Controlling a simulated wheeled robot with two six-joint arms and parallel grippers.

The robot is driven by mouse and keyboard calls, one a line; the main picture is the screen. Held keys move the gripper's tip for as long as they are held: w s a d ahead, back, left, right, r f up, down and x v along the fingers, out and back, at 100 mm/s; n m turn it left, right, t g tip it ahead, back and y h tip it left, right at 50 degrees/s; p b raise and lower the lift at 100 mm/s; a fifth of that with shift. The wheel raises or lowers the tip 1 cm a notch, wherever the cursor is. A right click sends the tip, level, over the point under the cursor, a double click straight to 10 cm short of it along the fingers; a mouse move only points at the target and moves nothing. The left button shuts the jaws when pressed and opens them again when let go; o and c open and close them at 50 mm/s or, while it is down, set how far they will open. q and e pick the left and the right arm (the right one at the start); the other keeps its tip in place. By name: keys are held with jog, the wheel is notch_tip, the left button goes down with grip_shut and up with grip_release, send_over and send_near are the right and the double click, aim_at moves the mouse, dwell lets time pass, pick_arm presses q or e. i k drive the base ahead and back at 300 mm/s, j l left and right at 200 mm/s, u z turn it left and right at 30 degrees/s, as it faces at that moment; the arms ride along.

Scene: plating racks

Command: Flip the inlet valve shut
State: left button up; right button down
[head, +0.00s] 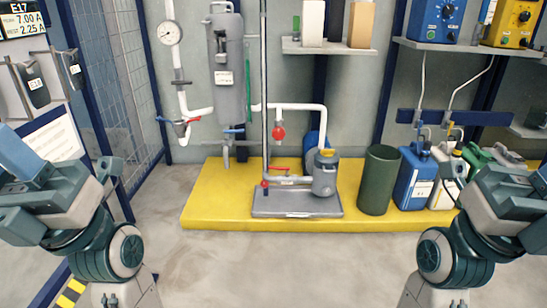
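Several valve-like fittings show, and I see no readable label telling which is the inlet valve. On the left pipe, a valve (181,128) has a red and blue lever lying roughly crosswise to the pipe. Below the grey filter housing (227,70) is a small blue lever (234,131). A red fitting (279,133) hangs on the white pipe, and a red lever (278,168) sits low beside the pump (325,175). My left gripper (112,168) and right gripper (455,166) are folded back near the picture sides, far from all of these. Their fingers are unclear.
A yellow platform (215,211) carries the pump on its grey base, a dark green bin (378,180), and a blue canister (415,180) with other canisters. A mesh fence (125,75) stands left. A shelf (330,48) hangs above. The floor in front is clear.

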aim_at(286, 169)
jog(key=i+u, duration=0.2)
jog(key=i, duration=0.35)
jog(key=i+u, duration=0.15)
jog(key=i, duration=0.35)
jog(key=i+l+u, duration=0.2)
jog(key=i, duration=0.3)
